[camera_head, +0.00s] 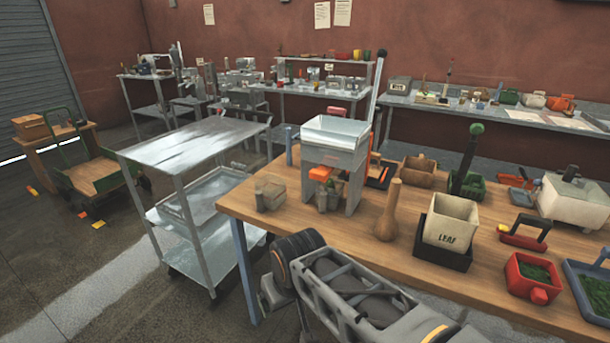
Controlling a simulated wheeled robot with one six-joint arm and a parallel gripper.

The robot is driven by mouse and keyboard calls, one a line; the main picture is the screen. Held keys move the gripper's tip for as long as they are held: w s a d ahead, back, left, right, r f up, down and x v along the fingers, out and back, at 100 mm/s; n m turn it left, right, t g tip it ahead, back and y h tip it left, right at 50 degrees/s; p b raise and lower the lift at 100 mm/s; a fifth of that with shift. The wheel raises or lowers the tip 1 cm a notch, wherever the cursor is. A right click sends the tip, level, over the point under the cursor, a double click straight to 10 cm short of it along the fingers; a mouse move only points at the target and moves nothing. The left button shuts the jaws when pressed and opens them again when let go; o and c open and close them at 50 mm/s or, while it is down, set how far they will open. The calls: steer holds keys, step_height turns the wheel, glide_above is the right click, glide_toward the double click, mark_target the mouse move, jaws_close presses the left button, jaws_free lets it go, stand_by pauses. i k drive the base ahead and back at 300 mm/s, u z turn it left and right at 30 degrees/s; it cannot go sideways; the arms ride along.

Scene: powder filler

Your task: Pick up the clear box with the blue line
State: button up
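I cannot make out a clear box with a blue line for certain. A small greyish box (269,195) sits at the left end of the wooden table, left of the filler, with small pieces beside it. It is too small to tell if it is clear or has a line. The filler (334,160) stands upright, with a pale open hopper (336,130) on top, a long black-knobbed lever and an orange part below. Small jars (327,199) stand under it. My arm is folded low in front of the table. My gripper's fingers do not show.
The wooden table (360,240) also holds a brown pestle-like thing (388,215), a cream LEAF bin (450,222), and a red tray (533,276). A metal cart (197,146) stands left of the table. Cluttered benches line the back wall. Open floor lies at lower left.

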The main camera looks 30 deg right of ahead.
mark_target(329, 196)
steer(key=u, duration=1.15)
steer(key=i, duration=1.75)
steer(key=z, duration=3.3)
